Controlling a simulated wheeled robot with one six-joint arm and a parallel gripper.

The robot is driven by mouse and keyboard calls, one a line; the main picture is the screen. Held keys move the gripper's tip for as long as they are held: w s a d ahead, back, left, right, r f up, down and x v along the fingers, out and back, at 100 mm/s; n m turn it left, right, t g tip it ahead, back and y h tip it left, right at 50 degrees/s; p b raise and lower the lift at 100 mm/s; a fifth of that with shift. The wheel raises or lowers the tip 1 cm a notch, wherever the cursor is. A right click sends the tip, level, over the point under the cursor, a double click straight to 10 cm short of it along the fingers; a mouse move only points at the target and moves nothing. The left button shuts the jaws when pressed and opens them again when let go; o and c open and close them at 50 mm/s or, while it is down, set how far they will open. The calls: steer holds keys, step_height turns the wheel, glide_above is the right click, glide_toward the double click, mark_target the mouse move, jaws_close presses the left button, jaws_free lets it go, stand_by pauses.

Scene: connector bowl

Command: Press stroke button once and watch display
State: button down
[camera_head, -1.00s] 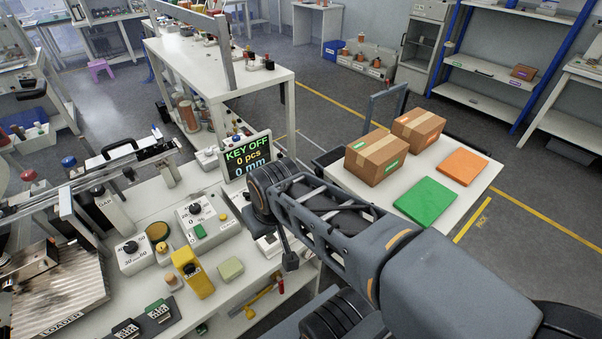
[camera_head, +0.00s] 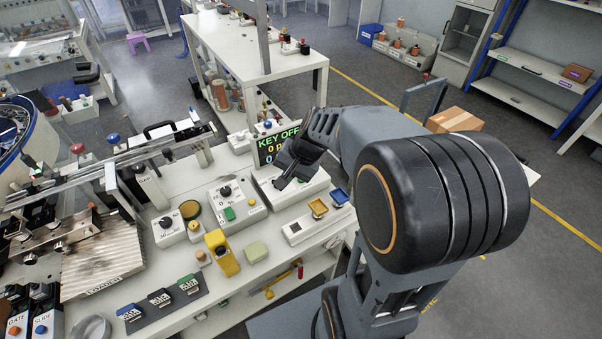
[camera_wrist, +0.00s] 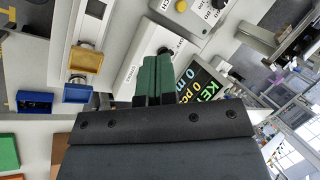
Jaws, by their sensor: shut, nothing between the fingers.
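The display (camera_head: 270,146) stands on the bench and reads KEY OFF in green, with yellow and blue lines below partly hidden by my arm. It also shows at the right of the fingers in the wrist view (camera_wrist: 203,88). My gripper (camera_head: 282,183) is shut and empty, in front of the display and over the white box below it. Its green fingers (camera_wrist: 157,62) point toward a white panel with a black knob (camera_wrist: 163,52); contact cannot be told. I cannot read which button is stroke.
Yellow (camera_head: 318,207) and blue (camera_head: 339,197) pieces sit on a white block right of my gripper. A metal loader (camera_head: 100,262) fills the bench's left.

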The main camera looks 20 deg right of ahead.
steer(key=w+d+f+m+t+y+p, duration=0.2)
steer(key=w+d+f+m+t+p, duration=0.1)
steer(key=w+d+m, duration=0.6)
steer(key=shift+w+d+f+m, duration=0.3)
steer(key=shift+w+f, duration=0.2)
steer(key=shift+w, duration=0.45)
steer(key=shift+a+f, duration=0.1)
step_height(320, 180, down, 8)
steer(key=b, duration=0.5)
steer(key=shift+b, duration=0.4)
steer(key=shift+f+b, duration=0.3)
steer(key=shift+b, duration=0.15)
steer(key=shift+f, duration=0.15)
stand_by(0.3)
steer(key=shift+f+b, duration=0.3)
steer(key=shift+b, duration=0.25)
